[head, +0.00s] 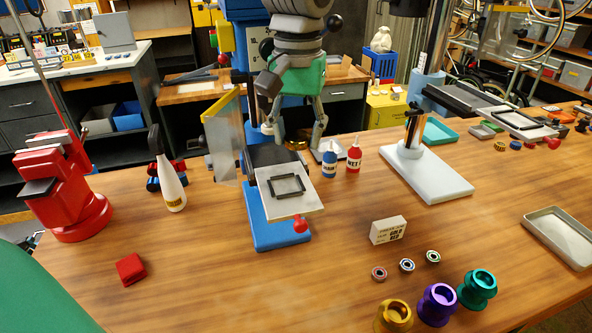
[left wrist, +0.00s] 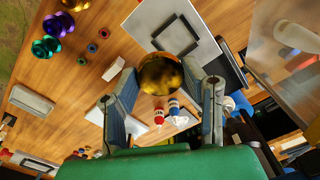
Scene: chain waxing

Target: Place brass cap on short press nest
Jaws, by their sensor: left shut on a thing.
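My left gripper (head: 298,138) is behind the blue-based press in the head view, above the bench. It is shut on the brass cap (head: 297,144), a round golden piece partly hidden by the fingers and press. In the left wrist view the brass cap (left wrist: 165,74) sits between the two fingertips. A short press (head: 275,226) has a blue base and a white plate (head: 308,201). A dark square frame (head: 287,186), seemingly the nest, lies on the plate and looks empty. The cap is apart from it. My right gripper is not in view.
A clear guard with yellow edge (head: 222,140) stands left of the plate. Blue (head: 329,163) and red (head: 354,158) bottles stand to its right. A white-based stand (head: 430,175) is farther right. A red ball knob (head: 300,226) juts from the press front. The front-left bench is mostly clear.

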